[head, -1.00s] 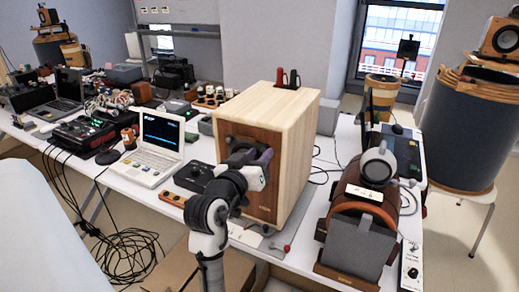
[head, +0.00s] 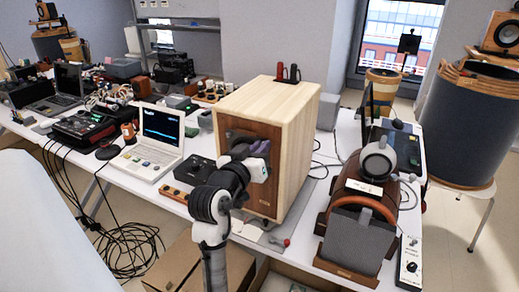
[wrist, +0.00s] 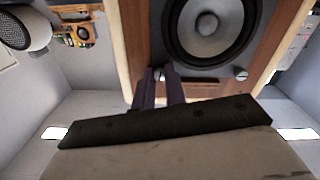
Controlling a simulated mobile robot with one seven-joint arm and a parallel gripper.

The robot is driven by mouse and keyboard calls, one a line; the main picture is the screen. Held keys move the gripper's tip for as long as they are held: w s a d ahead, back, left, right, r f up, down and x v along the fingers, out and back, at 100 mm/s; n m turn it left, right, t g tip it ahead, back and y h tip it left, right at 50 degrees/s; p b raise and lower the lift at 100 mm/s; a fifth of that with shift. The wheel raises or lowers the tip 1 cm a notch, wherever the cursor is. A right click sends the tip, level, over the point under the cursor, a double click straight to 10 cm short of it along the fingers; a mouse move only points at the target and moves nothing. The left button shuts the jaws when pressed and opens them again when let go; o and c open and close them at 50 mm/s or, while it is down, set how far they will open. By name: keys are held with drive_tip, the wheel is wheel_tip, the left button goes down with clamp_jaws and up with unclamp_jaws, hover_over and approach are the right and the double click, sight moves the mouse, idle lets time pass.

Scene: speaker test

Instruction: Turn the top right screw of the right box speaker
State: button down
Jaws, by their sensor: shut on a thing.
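The wooden box speaker (head: 266,100) stands on the white table in the middle of the head view, its brown front facing me. My gripper (head: 258,150) is at the upper part of that front. In the wrist view, which looks upside down, the speaker's dark panel (wrist: 205,68) shows with a round cone. Two silver screws sit on its edge. My purple gripper fingers (wrist: 158,73) are shut on the left one in the picture, the top right screw (wrist: 159,75), which is partly hidden between them. The other screw (wrist: 240,74) is untouched.
An open laptop (head: 153,140) and a black box (head: 194,170) stand left of the speaker. Red and black handles (head: 288,73) sit on the speaker top. Cables (head: 128,245) hang in front of the table.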

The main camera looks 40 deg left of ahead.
drive_tip(key=shift+f, duration=0.1)
drive_tip(key=n+b, duration=2.6)
drive_tip(key=n, duration=0.8)
drive_tip(key=shift+b, duration=0.35)
idle(0.4)
drive_tip(key=c, duration=1.5)
unclamp_jaws()
